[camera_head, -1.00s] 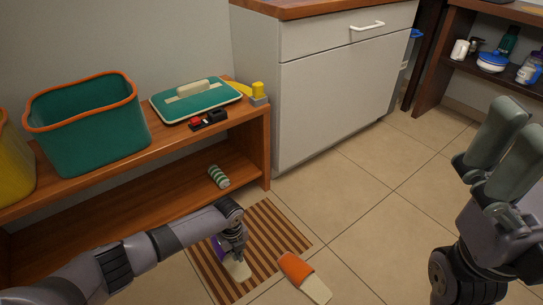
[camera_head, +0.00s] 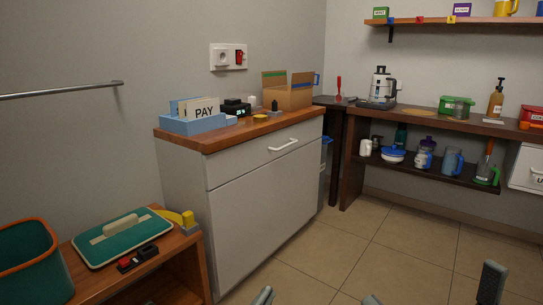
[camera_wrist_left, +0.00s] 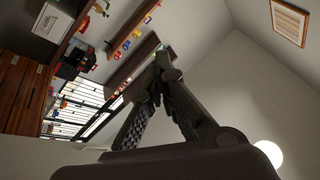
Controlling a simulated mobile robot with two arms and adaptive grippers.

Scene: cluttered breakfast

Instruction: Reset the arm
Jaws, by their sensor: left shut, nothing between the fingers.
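Only tips of my grippers show along the bottom edge of the head view. A grey fingertip of my left gripper (camera_head: 262,297) shows at the bottom middle, in front of the white cabinet. In the left wrist view my left gripper (camera_wrist_left: 157,68) points up toward the ceiling, its textured fingers converging at the tips with nothing held. More grey finger-like parts of mine show at the bottom right of the head view; most of them is cut off, and I cannot tell how the right gripper stands.
A white cabinet (camera_head: 255,190) bears a blue letter box (camera_head: 198,124) and a cardboard box (camera_head: 290,97). The tiled floor (camera_head: 400,245) ahead is clear.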

